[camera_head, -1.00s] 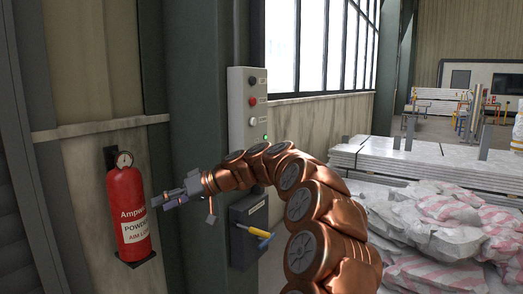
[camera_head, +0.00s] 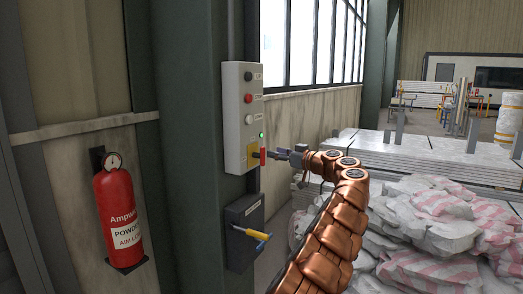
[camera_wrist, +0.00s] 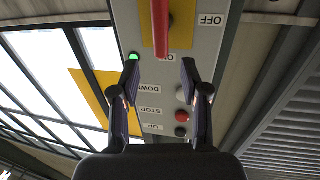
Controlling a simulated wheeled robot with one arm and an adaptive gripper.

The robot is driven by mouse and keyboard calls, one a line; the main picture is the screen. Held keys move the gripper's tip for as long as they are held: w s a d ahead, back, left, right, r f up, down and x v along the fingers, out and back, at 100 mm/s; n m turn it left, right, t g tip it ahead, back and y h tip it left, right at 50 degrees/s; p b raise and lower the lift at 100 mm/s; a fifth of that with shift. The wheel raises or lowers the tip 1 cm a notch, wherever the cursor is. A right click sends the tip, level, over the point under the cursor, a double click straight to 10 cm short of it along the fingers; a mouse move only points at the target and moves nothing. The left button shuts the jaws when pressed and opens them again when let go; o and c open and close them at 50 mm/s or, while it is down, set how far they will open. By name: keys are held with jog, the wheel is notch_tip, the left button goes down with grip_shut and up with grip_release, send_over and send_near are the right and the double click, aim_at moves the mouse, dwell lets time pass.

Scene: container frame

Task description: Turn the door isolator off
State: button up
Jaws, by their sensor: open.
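The door isolator is a red handle (camera_head: 263,156) on a yellow plate (camera_head: 253,152), low on the grey control box (camera_head: 236,110). In the wrist view the red handle (camera_wrist: 161,28) points at the ON label (camera_wrist: 166,58); the OFF label (camera_wrist: 211,20) lies to the right. A green lamp (camera_wrist: 134,57) is lit on the box. My gripper (camera_wrist: 160,68) is open and empty, its fingertips to either side of the handle's line, with the handle's end just ahead of them. In the head view my gripper (camera_head: 276,154) is immediately right of the handle; contact cannot be told.
Black, red and white buttons sit above the isolator on the box. A dark box (camera_head: 244,228) with a yellow-handled lever (camera_head: 252,233) is below. A fire extinguisher (camera_head: 120,212) hangs at left. Stacked sheets (camera_head: 420,158) and wrapped sacks (camera_head: 430,225) stand at right.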

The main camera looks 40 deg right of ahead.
aim_at(263, 150)
jog(key=shift+w+a+p, duration=0.2)
jog(key=shift+w+p, duration=0.15)
jog(key=shift+w, duration=1.4)
jog(key=shift+w+a+p, duration=0.2)
jog(key=shift+w+p, duration=0.15)
jog(key=shift+w, duration=1.4)
jog(key=shift+c, duration=0.4)
grip_shut()
